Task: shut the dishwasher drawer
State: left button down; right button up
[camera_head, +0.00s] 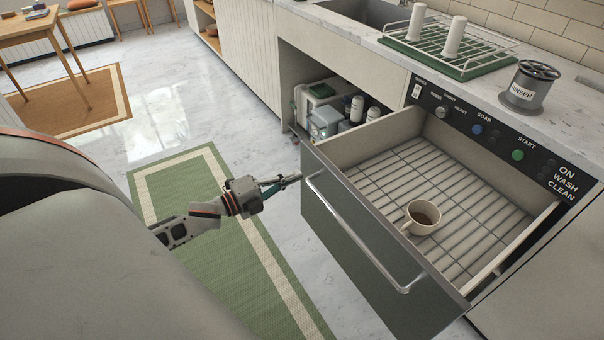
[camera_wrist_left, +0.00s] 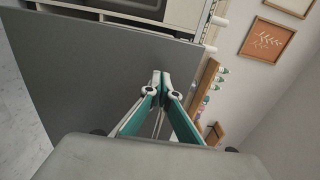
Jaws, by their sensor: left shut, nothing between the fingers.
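The dishwasher drawer is pulled out from the counter, with a dark grey front (camera_head: 380,270) and a curved metal handle (camera_head: 355,235). A cup (camera_head: 421,217) with brown liquid or residue stands upright on its wire rack (camera_head: 400,180). My left gripper (camera_head: 292,180) is shut and empty, at the drawer front's far left end, near the handle. I cannot tell whether it touches the front. In the left wrist view my left gripper (camera_wrist_left: 161,88) shows shut fingers against the grey drawer front (camera_wrist_left: 95,85). My right gripper is not in view.
The control panel (camera_head: 490,135) runs above the drawer opening. An open cabinet with bottles (camera_head: 355,108) lies beyond the drawer. A rinser (camera_head: 530,87) and a green drying rack (camera_head: 445,50) stand on the counter. A green mat (camera_head: 205,235) covers floor before the drawer.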

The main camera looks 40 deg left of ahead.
pick_arm(q)
jog(key=x, duration=0.2)
jog(key=shift+w+d, duration=0.1)
jog(key=shift+w, duration=0.3)
